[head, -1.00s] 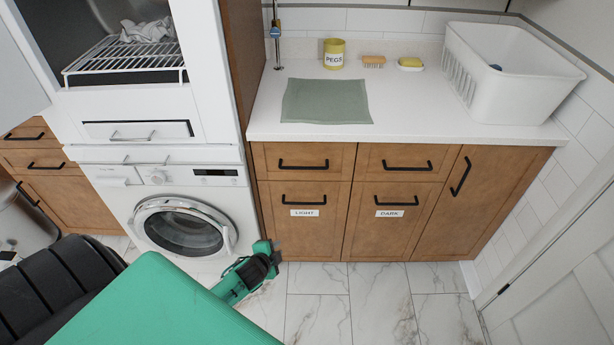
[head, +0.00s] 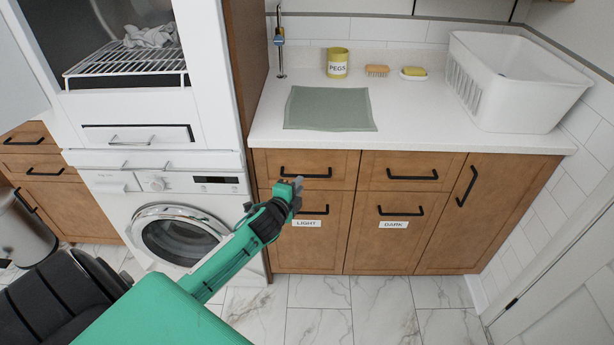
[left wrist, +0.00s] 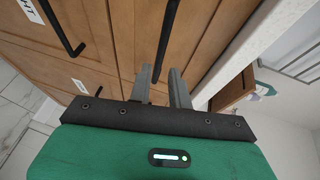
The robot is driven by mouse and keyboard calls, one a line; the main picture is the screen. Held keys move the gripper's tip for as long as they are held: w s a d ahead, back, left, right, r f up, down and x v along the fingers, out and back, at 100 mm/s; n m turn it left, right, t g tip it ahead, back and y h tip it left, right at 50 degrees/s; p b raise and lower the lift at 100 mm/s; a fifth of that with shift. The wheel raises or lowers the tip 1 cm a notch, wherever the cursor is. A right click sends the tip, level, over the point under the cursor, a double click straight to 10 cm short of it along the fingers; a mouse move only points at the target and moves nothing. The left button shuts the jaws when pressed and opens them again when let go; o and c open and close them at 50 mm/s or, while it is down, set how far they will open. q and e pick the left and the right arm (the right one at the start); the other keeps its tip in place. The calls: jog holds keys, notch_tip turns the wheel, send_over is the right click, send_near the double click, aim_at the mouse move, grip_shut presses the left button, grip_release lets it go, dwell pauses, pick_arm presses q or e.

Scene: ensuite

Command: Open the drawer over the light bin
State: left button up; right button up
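The drawer over the light bin (head: 335,165) is a closed wooden front with a black bar handle (head: 306,173). The bin front below carries a LIGHT label (head: 306,223) and its own black handle. My left gripper (head: 298,184) is in front of these fronts, just below the drawer handle's left part, and hides part of the bin handle. In the left wrist view, the two fingers (left wrist: 162,84) stand apart with nothing between them. The drawer handle (left wrist: 168,45) lies beyond the fingertips, roughly in line with the gap. My right gripper is not in view.
The white counter (head: 415,115) overhangs above the drawers. The DARK bin (head: 393,240) and its drawer (head: 410,168) are to the right. A washing machine (head: 170,225) stands at the left. The tiled floor (head: 320,305) in front is clear.

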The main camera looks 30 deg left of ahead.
aim_at(307, 176)
pick_arm(q)
jog(key=shift+x, duration=3.5)
